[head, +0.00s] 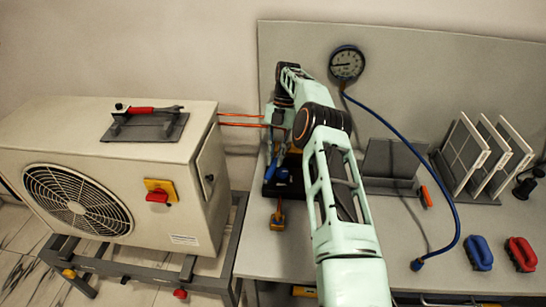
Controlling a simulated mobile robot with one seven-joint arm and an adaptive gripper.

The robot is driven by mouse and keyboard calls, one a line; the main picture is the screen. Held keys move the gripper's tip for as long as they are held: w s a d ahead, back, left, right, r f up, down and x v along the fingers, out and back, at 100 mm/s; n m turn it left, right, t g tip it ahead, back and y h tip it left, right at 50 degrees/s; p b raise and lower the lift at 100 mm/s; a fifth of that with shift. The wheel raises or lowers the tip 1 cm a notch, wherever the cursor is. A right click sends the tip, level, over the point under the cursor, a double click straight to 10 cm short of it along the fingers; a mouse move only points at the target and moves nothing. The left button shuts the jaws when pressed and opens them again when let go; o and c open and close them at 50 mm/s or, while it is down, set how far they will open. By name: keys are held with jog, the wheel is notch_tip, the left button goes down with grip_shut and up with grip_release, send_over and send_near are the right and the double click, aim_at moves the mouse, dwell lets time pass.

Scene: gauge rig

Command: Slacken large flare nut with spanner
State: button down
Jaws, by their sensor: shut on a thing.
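My arm reaches forward over the bench and bends down at the wrist. My gripper (277,122) is small in the head view, near the ends of the copper pipes. It is shut on a slim grey tool (272,150), which could be a spanner; its outline is hard to make out. A blue-and-black fitting block (281,175) stands just below. The large flare nut cannot be picked out here, and I cannot tell whether the tool touches it. A red-handled spanner (152,109) lies on a dark holder (118,133) on top of the outdoor unit.
The outdoor unit (105,200) stands left on a grey frame, with a red-and-yellow switch (158,195). Copper pipes (240,120) run toward the bench. A gauge (347,63) with a blue hose (430,185), a rack of panels (490,155), and blue (478,252) and red (520,254) blocks are right.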

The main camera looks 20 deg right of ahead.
jog(key=shift+s+d+n+h, duration=0.25)
jog(key=shift+s+d+n, duration=0.1)
jog(key=shift+d+n, duration=0.3)
jog(key=shift+s+d+n+h, duration=0.25)
jog(key=shift+s+d+n, duration=0.15)
jog(key=shift+n, duration=0.45)
dwell(1.1)
jog(key=shift+s+d+n+g+h, duration=0.15)
jog(key=shift+d+n+g+h, duration=0.15)
jog(key=shift+d+n, duration=0.3)
jog(key=shift+d+n+h+p, duration=0.3)
jog(key=shift+d+n+p, duration=0.35)
jog(key=shift+n+p, duration=0.2)
dwell(1.0)
jog(key=shift+a+m+y, duration=0.4)
jog(key=shift+a+m, duration=0.35)
jog(key=shift+m, duration=0.2)
dwell(0.5)
jog(key=shift+s+a+b, duration=0.2)
jog(key=shift+s+a, duration=0.05)
jog(key=shift+s, duration=0.5)
jog(key=shift+s+a+b, duration=0.25)
jog(key=shift+s, duration=0.55)
jog(key=shift+s+a+b, duration=0.2)
jog(key=shift+s+a, duration=0.05)
jog(key=shift+s, duration=0.5)
jog(key=shift+r, duration=0.1)
